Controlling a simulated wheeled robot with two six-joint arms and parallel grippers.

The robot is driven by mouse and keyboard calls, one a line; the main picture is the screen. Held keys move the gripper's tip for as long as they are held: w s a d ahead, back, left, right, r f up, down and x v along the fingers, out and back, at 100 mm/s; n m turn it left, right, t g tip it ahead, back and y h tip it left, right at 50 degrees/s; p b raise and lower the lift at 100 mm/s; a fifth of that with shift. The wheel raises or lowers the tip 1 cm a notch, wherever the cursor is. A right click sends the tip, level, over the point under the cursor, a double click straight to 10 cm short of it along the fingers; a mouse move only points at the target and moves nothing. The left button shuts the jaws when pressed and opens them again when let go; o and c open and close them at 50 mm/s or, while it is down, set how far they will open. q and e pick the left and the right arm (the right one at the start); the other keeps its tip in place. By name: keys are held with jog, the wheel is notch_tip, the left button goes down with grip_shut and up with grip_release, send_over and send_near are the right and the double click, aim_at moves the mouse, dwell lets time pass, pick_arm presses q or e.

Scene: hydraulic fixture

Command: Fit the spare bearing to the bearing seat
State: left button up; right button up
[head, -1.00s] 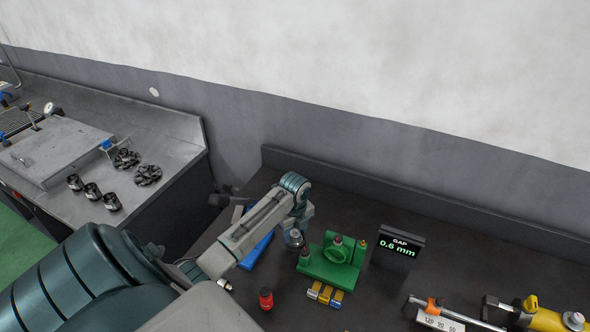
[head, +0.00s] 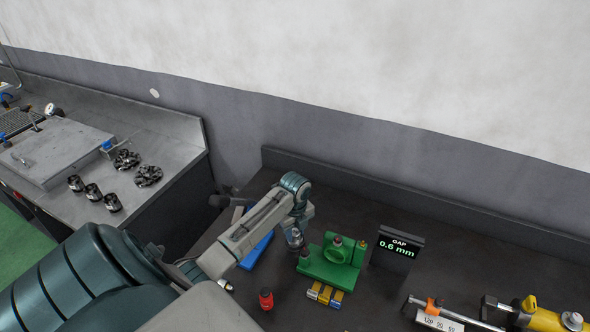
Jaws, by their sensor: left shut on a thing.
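The green fixture (head: 328,273) stands on the dark bench, with a round green ring, which looks like the bearing seat (head: 335,253), upright on its base. My left gripper (head: 296,241) points down just left of the fixture. It is shut on a small grey metallic thing that looks like the spare bearing; the fingers and the small size hide its details. I cannot tell whether it touches the fixture's left end. My right gripper is not in view.
A black gap display (head: 397,249) reading 0.6 mm stands right of the fixture. Yellow and blue blocks (head: 325,294) lie in front, with a red bottle-like item (head: 266,299) to their left. A blue tray (head: 257,251) lies partly behind my left arm. Yellow tools (head: 540,316) lie far right.

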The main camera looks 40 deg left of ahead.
pick_arm(q)
jog(key=shift+r+p, duration=0.6)
jog(key=shift+r, duration=1.5)
jog(key=o, duration=0.4)
jog(key=c, duration=0.4)
